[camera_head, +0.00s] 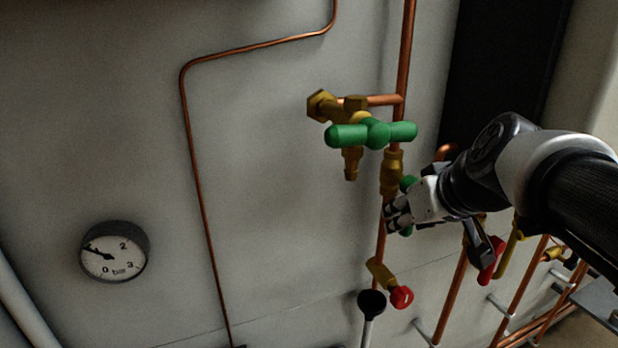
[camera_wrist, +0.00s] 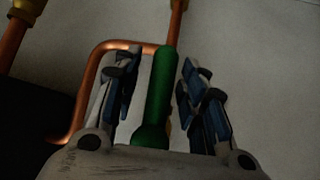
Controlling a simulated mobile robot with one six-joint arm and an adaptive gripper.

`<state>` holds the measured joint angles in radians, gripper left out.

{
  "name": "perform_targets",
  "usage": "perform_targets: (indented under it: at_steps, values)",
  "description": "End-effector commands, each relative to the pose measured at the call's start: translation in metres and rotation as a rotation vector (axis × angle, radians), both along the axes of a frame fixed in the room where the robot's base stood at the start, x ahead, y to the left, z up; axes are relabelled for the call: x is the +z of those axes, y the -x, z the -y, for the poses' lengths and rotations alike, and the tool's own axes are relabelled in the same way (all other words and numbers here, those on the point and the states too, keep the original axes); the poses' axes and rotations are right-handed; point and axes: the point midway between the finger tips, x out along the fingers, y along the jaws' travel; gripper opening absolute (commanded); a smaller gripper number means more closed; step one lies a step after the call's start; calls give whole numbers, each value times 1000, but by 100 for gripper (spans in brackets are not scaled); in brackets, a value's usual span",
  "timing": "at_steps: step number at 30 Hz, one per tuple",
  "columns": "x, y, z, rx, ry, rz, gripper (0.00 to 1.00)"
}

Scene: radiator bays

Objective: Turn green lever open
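A green lever (camera_wrist: 158,95) runs upright between the two fingers of my gripper (camera_wrist: 158,80) in the wrist view, with a gap on each side. In the head view the green lever (camera_head: 408,183) shows only in part, above and below my gripper (camera_head: 397,213); its middle is hidden behind the fingers. It sits by the brass fitting (camera_head: 391,172) on the vertical copper pipe. A green T-shaped handle (camera_head: 376,133) lies sideways on a brass tap (camera_head: 351,106) above. My gripper is open around the lever and not visibly touching it.
Below my gripper are a red knob (camera_head: 401,297), a black round knob (camera_head: 371,303) and a red lever (camera_head: 492,258). Several copper pipes run at the lower right. A pressure gauge (camera_head: 114,252) is on the left wall. The wall between gauge and tap holds one thin pipe (camera_head: 196,170).

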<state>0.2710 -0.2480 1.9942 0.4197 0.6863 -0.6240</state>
Motion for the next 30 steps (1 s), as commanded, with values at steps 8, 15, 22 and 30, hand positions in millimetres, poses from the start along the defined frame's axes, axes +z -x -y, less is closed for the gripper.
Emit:
perform_targets:
  at_steps: [8, 15, 22, 30]
  values:
    - [1, 1, 0, 0, -1, 0, 40]
    - [24, 23, 3, -2, 2, 5, 40]
    - [48, 47, 5, -2, 0, 2, 40]
    - [53, 53, 5, 0, -1, -1, 40]
